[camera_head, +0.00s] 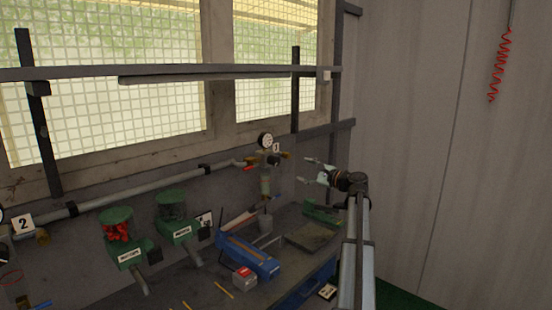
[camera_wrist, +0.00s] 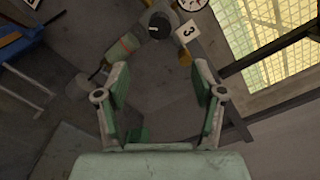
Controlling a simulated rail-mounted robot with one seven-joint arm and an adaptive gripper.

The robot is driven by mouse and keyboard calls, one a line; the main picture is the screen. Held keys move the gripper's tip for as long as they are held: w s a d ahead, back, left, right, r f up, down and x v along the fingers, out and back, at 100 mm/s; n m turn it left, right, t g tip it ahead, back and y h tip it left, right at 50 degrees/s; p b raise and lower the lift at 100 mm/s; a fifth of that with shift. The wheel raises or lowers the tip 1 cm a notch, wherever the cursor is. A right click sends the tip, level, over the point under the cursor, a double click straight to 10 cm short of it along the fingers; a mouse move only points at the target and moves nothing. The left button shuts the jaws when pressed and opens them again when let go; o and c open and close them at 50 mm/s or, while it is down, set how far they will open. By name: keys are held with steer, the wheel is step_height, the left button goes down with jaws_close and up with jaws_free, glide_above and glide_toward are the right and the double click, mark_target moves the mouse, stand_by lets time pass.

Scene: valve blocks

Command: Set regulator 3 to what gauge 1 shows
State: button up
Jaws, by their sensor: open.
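Regulator 3 (camera_head: 268,158) is on the wall pipe, with a round white gauge (camera_head: 265,140) above it and a "3" plate (camera_head: 276,147) beside it. In the wrist view its dark round knob (camera_wrist: 160,25) carries a small pale mark, near the "3" plate (camera_wrist: 188,31); the gauge (camera_wrist: 193,3) is cut by the top edge. My gripper (camera_head: 305,170) is open and empty, right of regulator 3 and apart from it. In the wrist view the knob lies beyond the gap between my fingertips (camera_wrist: 161,68). Gauge 1 is not identifiable in either view.
A "2" plate (camera_head: 23,224) is at far left, with its gauge cut off. Two green units (camera_head: 174,219) (camera_head: 117,232) are on the wall. A blue toolbox (camera_head: 247,256) and a grey plate (camera_head: 313,236) lie on the bench. Window bars (camera_wrist: 275,53) are close at right.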

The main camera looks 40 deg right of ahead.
mark_target(277, 161)
steer(key=w+p, duration=0.1)
steer(key=w, duration=0.4)
steer(key=w+a+p, duration=0.1)
steer(key=w+p, duration=0.1)
steer(key=w, duration=0.2)
steer(key=w+a+p, duration=0.1)
steer(key=w+p, duration=0.1)
steer(key=w, duration=0.3)
steer(key=shift+w+a, duration=0.15)
steer(key=shift+w, duration=0.2)
steer(key=shift+w+a, duration=0.1)
steer(key=shift+w, duration=0.6)
steer(key=c, duration=1.1)
